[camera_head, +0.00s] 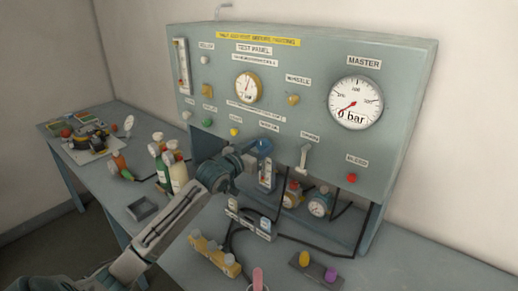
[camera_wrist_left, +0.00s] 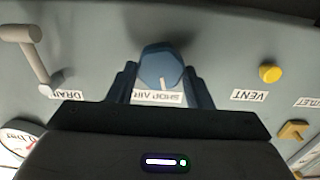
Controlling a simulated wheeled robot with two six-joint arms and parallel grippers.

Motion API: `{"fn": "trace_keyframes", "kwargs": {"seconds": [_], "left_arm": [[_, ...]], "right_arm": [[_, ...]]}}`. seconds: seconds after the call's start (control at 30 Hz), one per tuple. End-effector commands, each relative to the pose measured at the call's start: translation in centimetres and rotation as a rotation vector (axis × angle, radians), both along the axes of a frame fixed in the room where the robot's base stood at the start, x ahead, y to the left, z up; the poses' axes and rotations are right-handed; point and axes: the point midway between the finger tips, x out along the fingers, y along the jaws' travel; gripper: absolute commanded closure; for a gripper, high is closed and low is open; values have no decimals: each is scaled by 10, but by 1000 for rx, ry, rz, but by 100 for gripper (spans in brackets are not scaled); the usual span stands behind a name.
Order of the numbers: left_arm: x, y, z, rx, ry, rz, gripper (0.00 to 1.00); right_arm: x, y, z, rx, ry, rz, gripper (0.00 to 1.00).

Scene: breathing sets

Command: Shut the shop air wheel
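The shop air wheel (camera_head: 263,146) is a blue knob low on the grey test panel. In the left wrist view, which is upside down, the wheel (camera_wrist_left: 161,68) sits between my left gripper's fingers (camera_wrist_left: 162,85), above its "SHOP AIR" label (camera_wrist_left: 157,98). A pale mark shows on the wheel. In the head view my left gripper (camera_head: 248,163) is right at the wheel, its fingertips partly hidden. One finger lies on each side, very close to the rim; I cannot tell whether they touch it. My right gripper is not in view.
A drain lever (camera_wrist_left: 36,62) and a yellow vent knob (camera_wrist_left: 270,73) flank the wheel. Below the panel are hoses, small gauges (camera_head: 319,203) and a yellow block (camera_head: 214,255). Bottles (camera_head: 178,172) stand left of my arm. The master gauge (camera_head: 355,102) is at upper right.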

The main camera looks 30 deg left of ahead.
Motion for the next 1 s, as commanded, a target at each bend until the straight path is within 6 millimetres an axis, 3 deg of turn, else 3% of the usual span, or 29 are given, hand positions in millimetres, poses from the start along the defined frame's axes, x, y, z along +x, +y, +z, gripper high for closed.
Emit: {"fn": "trace_keyframes", "kwargs": {"seconds": [0.17, 0.5, 0.83, 0.87, 0.93, 1.0], "left_arm": [[0, 0, -1, 26, -3, 0, 77], [0, -1, -1, 268, -22, 0, 77], [0, -1, 0, 287, -24, 0, 77], [0, -1, 0, 287, -24, 0, 50], [0, -1, 0, 287, -24, 0, 37], [0, -1, 0, 286, -22, 0, 32]], "right_arm": [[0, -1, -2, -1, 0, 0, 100], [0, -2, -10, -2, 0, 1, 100], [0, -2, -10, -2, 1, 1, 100], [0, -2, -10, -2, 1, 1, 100], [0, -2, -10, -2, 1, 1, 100], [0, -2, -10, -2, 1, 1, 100]]}}
